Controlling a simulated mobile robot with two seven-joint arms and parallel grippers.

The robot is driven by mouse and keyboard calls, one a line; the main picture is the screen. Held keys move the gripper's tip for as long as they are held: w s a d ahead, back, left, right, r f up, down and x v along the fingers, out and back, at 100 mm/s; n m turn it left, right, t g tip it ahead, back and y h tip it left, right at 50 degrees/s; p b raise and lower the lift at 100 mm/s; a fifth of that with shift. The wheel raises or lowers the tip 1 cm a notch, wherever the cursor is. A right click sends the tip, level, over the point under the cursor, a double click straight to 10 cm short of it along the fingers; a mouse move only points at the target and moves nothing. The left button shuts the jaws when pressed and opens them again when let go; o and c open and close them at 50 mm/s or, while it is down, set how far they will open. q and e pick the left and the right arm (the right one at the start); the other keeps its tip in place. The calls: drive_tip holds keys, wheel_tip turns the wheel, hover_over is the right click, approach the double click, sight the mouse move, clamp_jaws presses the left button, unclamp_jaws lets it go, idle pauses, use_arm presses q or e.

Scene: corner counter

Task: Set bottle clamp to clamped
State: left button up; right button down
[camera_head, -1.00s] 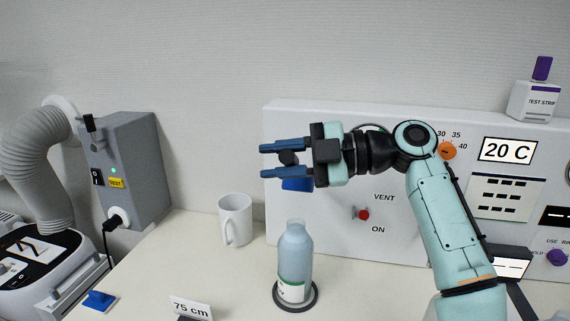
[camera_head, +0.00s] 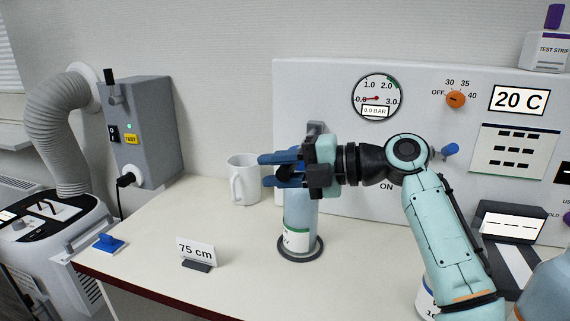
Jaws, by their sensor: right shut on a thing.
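My right gripper (camera_head: 283,170) comes in from the right in front of the white panel (camera_head: 340,95). Its blue fingers point left and are closed around a part of the bottle clamp, which is mostly hidden by the gripper. A grey piece (camera_head: 316,129), seemingly of the clamp, shows just above the gripper. The light blue bottle (camera_head: 300,215) stands upright on a dark round base (camera_head: 313,254) below the gripper. Its neck is hidden behind the fingers, so I cannot tell how the clamp sits against it. My left gripper is not in view.
A white mug (camera_head: 244,184) stands left of the bottle. A "75 cm" sign (camera_head: 196,251) is at the counter's front. The panel carries a gauge (camera_head: 377,97), an orange knob (camera_head: 456,100) and a blue lever (camera_head: 451,150). The counter between sign and mug is clear.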

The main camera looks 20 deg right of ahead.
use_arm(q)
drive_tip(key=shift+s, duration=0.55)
use_arm(e)
drive_tip(key=shift+a+f, duration=0.1)
drive_tip(key=shift+f, duration=0.4)
drive_tip(key=shift+f, duration=0.15)
drive_tip(key=c, duration=0.9)
unclamp_jaws()
drive_tip(key=shift+w, duration=0.1)
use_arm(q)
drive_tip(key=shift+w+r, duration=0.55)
use_arm(e)
drive_tip(key=v, duration=1.3)
drive_tip(key=shift+r, duration=0.2)
